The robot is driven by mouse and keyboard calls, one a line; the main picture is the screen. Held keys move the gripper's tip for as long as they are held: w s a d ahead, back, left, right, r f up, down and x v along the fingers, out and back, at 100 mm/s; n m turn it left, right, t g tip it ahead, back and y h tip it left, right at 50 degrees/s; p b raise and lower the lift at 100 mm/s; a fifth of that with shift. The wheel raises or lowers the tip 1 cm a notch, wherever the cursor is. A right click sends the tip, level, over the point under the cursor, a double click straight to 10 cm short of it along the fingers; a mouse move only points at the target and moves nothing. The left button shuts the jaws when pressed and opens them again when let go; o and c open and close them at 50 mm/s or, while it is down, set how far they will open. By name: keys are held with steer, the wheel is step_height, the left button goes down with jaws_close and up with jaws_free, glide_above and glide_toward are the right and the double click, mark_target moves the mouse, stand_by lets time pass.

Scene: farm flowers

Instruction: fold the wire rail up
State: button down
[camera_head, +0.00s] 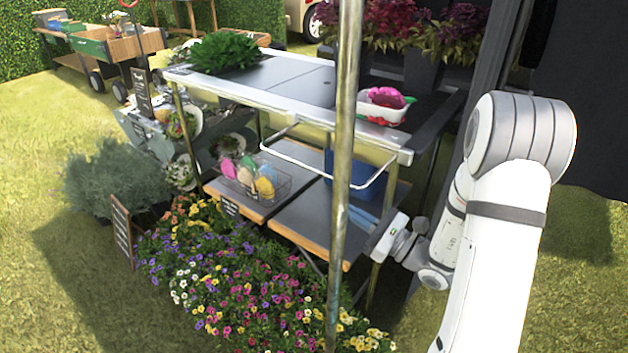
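The wire rail (318,171) is a thin silver loop at the front edge of the metal-rimmed table (285,112). It sticks out from that edge and sits lower than the tabletop. Its ends meet the table edge, and an upright post crosses in front of its middle. My arm comes in from the right, and my gripper (376,228) is low at the table's right end, below the rail and apart from it. Its fingers are small and partly hidden near the table leg, so their opening is unclear.
A wire basket of colourful items (256,180) stands on the lower shelf (250,205), with a blue container (352,172) to its right. A pink-filled tray (383,105) and a green plant (224,52) sit on top. The post (343,220) and flowers (235,285) crowd the front.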

steer(key=w+a+r+b, duration=0.2)
steer(key=w+a+r, duration=0.3)
steer(key=a, duration=0.3)
steer(key=shift+a+r, duration=0.2)
steer(key=shift+r, duration=0.45)
